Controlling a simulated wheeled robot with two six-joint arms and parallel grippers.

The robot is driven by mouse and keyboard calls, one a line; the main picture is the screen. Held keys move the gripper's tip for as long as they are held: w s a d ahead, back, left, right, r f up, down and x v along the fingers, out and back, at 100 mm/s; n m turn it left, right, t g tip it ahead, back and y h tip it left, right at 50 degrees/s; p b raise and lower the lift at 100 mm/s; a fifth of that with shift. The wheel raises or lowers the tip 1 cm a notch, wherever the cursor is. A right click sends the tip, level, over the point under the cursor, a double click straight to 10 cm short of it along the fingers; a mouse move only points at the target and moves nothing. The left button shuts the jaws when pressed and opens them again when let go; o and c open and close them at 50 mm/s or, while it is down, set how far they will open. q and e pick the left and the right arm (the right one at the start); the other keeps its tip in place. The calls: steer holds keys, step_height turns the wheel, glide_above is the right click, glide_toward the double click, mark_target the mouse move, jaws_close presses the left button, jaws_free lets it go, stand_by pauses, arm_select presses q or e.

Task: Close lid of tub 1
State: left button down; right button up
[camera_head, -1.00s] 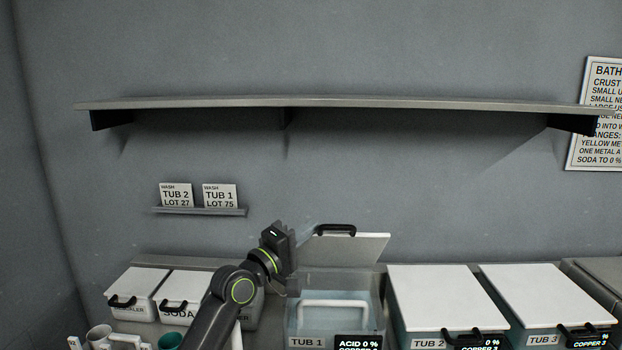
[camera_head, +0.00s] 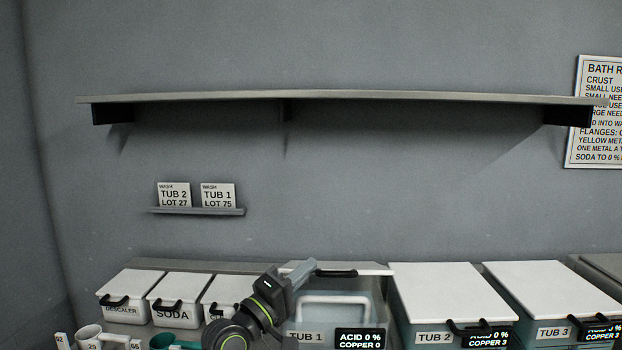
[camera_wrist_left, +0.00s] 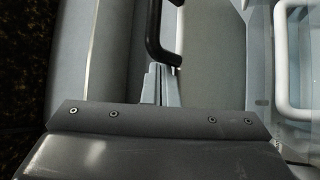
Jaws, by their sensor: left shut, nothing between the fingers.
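Tub 1 (camera_head: 305,337) is a clear blue-grey tub at bottom centre, with a white rack handle (camera_head: 335,300) inside. Its white lid (camera_head: 372,270) is seen nearly edge-on above the tub's opening, with a black handle (camera_head: 337,273); its exact tilt is hard to tell. My left gripper (camera_head: 301,273) is at the lid's left part, beside the handle. In the left wrist view the shut fingers (camera_wrist_left: 160,84) are close to the black handle (camera_wrist_left: 155,40), not around it; contact is unclear. The rack handle (camera_wrist_left: 283,55) shows at right. My right gripper is out of view.
Tub 2 (camera_head: 433,338) and tub 3 (camera_head: 553,333) stand at right with lids closed. Closed descaler (camera_head: 121,311) and soda (camera_head: 171,318) boxes and mugs (camera_head: 89,338) stand at left.

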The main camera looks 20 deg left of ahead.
arm_select(q)
step_height(320, 180, down, 8)
steer(key=s+m+h+b, duration=0.1)
steer(key=s+b, duration=0.1)
steer(key=b, duration=0.8)
steer(key=shift+s+d+f+t, duration=0.15)
steer(key=shift+d+f+t, duration=0.1)
steer(key=shift+d+t, duration=0.1)
stand_by(0.4)
